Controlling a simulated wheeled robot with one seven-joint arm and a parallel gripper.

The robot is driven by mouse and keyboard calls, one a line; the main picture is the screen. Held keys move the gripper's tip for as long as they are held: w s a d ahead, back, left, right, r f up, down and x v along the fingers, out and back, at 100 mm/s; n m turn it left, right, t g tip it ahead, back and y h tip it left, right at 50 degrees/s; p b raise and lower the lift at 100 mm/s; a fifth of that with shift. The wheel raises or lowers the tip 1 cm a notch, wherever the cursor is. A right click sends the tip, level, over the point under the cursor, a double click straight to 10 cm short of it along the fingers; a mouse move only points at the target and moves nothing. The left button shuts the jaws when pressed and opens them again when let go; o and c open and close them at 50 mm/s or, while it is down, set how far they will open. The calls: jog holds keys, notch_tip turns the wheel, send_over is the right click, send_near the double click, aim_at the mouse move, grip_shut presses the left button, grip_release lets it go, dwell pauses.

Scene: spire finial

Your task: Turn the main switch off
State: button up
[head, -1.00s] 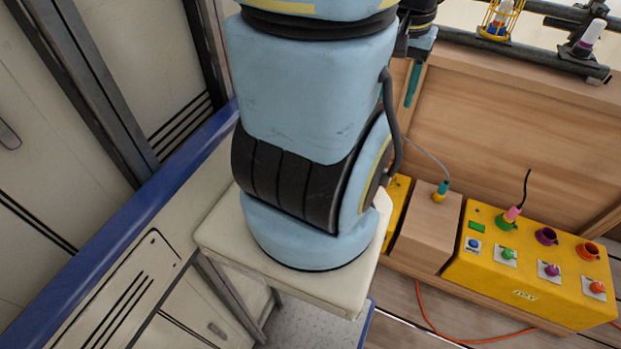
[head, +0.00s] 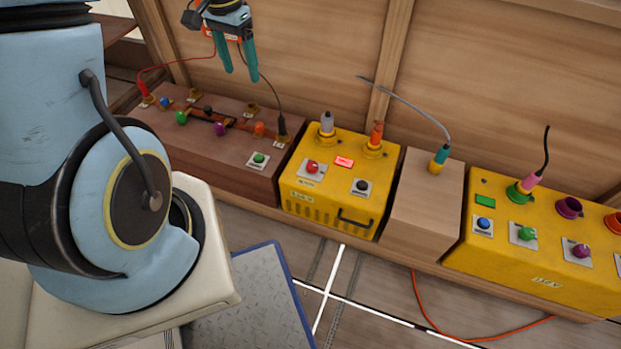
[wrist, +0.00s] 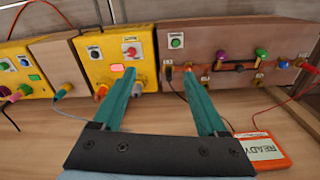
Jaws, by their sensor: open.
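The small yellow box has a red knob (head: 312,167), a black knob (head: 361,186) and a lit red display (head: 344,161). The wooden box carries a green knob (head: 259,159) at its near right corner and several coloured knobs on top. Labels are too small to read, so I cannot tell which is the main switch.
A plain wood block (head: 425,205) and a larger yellow box (head: 520,250) with a green display stand to the right. Cables rise from the boxes. An orange cord (head: 470,335) lies on the floor. A device marked READY (wrist: 264,150) shows in the wrist view.

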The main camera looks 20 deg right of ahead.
jog(key=d+f+m+b, duration=0.2)
jog(key=d+f+b, duration=0.2)
jog(key=f, duration=0.3)
jog(key=d+f+m+b, duration=0.2)
jog(key=d+f+b, duration=0.2)
jog(key=f, duration=0.4)
jog(key=m+b, duration=0.4)
jog(key=b, duration=0.3)
send_near(312, 164)
jog(key=shift+g+y, duration=0.3)
jog(key=shift+g, duration=0.1)
jog(key=f+b, duration=0.1)
jog(key=f, duration=0.2)
jog(key=f+b, duration=0.1)
jog(key=f, duration=0.1)
jog(key=f+b, duration=0.1)
jog(key=f, duration=0.2)
jog(key=shift+d+f+b, duration=0.3)
jog(key=shift+f, duration=0.05)
jog(key=shift+c, duration=0.2)
grip_shut()
